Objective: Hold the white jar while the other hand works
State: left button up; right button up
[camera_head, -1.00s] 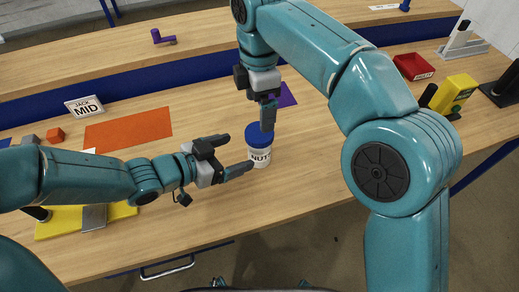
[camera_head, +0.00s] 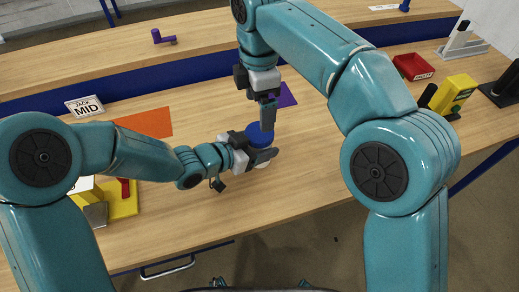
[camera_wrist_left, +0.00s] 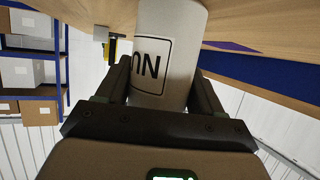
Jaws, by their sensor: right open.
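The white jar (camera_wrist_left: 168,45) has a blue lid (camera_head: 258,134) and stands upright on the table.
A purple mat (camera_head: 287,95) is behind the jar. A red bin (camera_head: 413,67) and a yellow device (camera_head: 453,94) stand at the right. The table front right of the jar is clear.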

aim_at(260, 147)
pick_arm(q)
grip_shut()
pick_arm(e)
jog(key=n, duration=0.4)
jog(key=shift+n, duration=0.3)
jog(key=shift+f, duration=4.05)
jog(key=shift+c, duration=0.3)
jog(key=c, duration=1)
jog(key=m, duration=0.3)
